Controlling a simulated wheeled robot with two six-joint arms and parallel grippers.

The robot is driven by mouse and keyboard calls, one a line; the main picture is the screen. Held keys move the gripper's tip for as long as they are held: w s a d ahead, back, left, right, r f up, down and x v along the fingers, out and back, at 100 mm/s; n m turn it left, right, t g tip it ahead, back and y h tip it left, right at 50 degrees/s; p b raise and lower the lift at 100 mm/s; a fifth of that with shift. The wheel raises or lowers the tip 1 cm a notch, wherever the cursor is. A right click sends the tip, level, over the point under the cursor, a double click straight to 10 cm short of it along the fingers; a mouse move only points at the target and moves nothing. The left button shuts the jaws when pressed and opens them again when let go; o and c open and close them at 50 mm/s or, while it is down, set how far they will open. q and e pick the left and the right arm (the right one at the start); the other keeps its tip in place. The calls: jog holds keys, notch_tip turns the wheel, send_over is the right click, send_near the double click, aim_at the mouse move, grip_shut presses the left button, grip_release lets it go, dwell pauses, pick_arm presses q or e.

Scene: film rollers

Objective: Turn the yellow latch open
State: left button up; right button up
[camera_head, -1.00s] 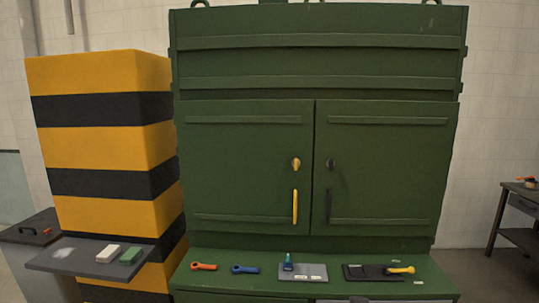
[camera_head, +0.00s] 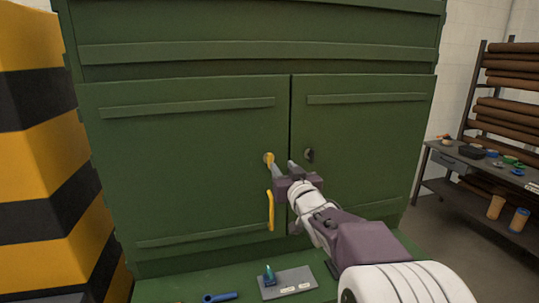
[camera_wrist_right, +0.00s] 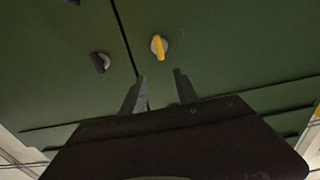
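The yellow latch (camera_head: 268,158) sits on the left green cabinet door (camera_head: 180,170), near the seam between the doors. In the right wrist view the latch (camera_wrist_right: 158,46) is a small yellow bar on a pale round base, standing nearly upright in the picture. My right gripper (camera_head: 282,164) reaches in from the lower right, and one fingertip overlaps the latch's edge in the head view. In the right wrist view its two fingers (camera_wrist_right: 161,74) are apart and empty, with the latch just beyond their tips. I cannot tell whether they touch. My left gripper is not in view.
A yellow handle (camera_head: 270,210) is below the latch. A dark latch (camera_head: 308,155) is on the right door. The ledge below holds a grey plate (camera_head: 288,283) and a blue tool (camera_head: 220,297). A striped pillar (camera_head: 40,150) stands left, a workbench (camera_head: 450,162) right.

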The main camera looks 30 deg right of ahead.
aim_at(271, 155)
jog(key=x, duration=0.3)
jog(key=p+x, duration=0.1)
jog(key=x, duration=0.1)
jog(key=p+x, duration=0.1)
jog(key=x, duration=0.2)
jog(key=shift+w+a+f, duration=0.15)
jog(key=shift+w+a, duration=0.2)
jog(key=shift+w, duration=0.1)
jog(key=shift+w+d+p, duration=0.3)
jog(key=shift+w, duration=0.05)
jog(key=shift+w+a, duration=0.1)
jog(key=shift+w, duration=0.05)
jog(key=shift+c, duration=0.3)
jog(key=shift+f, duration=0.1)
grip_shut()
